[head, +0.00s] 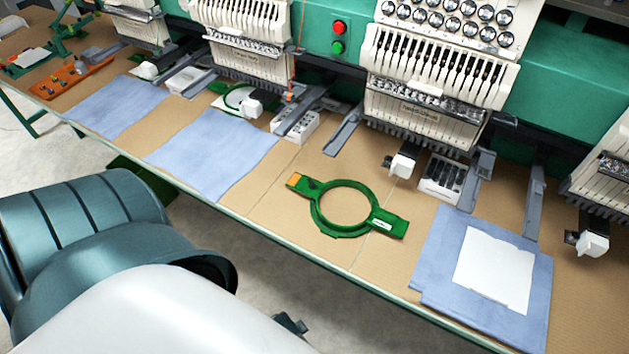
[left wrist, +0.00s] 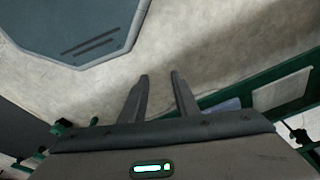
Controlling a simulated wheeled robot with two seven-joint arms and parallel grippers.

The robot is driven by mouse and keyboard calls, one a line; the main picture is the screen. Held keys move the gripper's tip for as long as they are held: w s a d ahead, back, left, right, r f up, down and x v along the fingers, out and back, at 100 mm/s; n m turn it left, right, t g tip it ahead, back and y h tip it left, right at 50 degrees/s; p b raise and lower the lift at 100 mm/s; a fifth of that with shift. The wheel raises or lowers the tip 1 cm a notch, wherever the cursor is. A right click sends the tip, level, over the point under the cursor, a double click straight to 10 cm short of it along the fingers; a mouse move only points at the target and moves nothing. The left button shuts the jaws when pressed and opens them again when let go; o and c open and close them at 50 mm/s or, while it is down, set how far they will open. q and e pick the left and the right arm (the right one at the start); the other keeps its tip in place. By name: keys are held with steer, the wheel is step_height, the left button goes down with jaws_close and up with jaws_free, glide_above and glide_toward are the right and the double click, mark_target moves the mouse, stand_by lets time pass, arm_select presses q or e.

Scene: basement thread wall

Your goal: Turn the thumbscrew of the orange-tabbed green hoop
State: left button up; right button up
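The green hoop (head: 316,210) with an orange tab (head: 297,180) lies flat on the tan table in the head view, near the front edge. Its ring is open in the middle, and its right arm (head: 394,227) carries a white label. A small dark detail sits by the orange tab; I cannot tell whether it is the thumbscrew. My left gripper (left wrist: 159,77) shows in the left wrist view with its two fingers apart and nothing between them, over bare floor. It is away from the hoop. My right gripper is in neither view.
Blue cloths (head: 215,150) lie left of the hoop; another blue cloth (head: 432,262) with a white sheet (head: 494,268) lies right. Embroidery machine heads (head: 420,115) and grey brackets (head: 345,128) stand behind. A small white box (head: 441,178) stands behind right. Table around the hoop is clear.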

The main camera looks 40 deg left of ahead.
arm_select(q)
steer(key=w+a+r+n+t+y+p, duration=0.1)
steer(key=w+r+p, duration=0.2)
steer(key=r, duration=1.3)
steer(key=w+a+r+n+y+p, duration=0.15)
steer(key=r+p, duration=0.25)
steer(key=r, duration=1.2)
steer(key=w+n+y, duration=0.2)
steer(key=w+n, duration=0.1)
steer(key=w+a+r+n+y, duration=0.1)
steer(key=w+n+y, duration=0.1)
steer(key=w+n, duration=0.1)
steer(key=w+a+n+y, duration=0.1)
steer(key=w+n+y, duration=0.1)
steer(key=w+n, duration=0.1)
steer(key=shift+w+a+r, duration=0.15)
steer(key=shift+w+r, duration=0.1)
steer(key=shift+w, duration=0.6)
steer(key=w+d+r+n+t+y, duration=0.1)
steer(key=w+r+n+y, duration=0.3)
steer(key=w, duration=0.3)
steer(key=shift+w+d+r+n, duration=0.3)
steer(key=shift+r+n, duration=0.15)
steer(key=shift+r, duration=0.4)
steer(key=shift+s+y, duration=0.1)
steer(key=shift+y, duration=0.15)
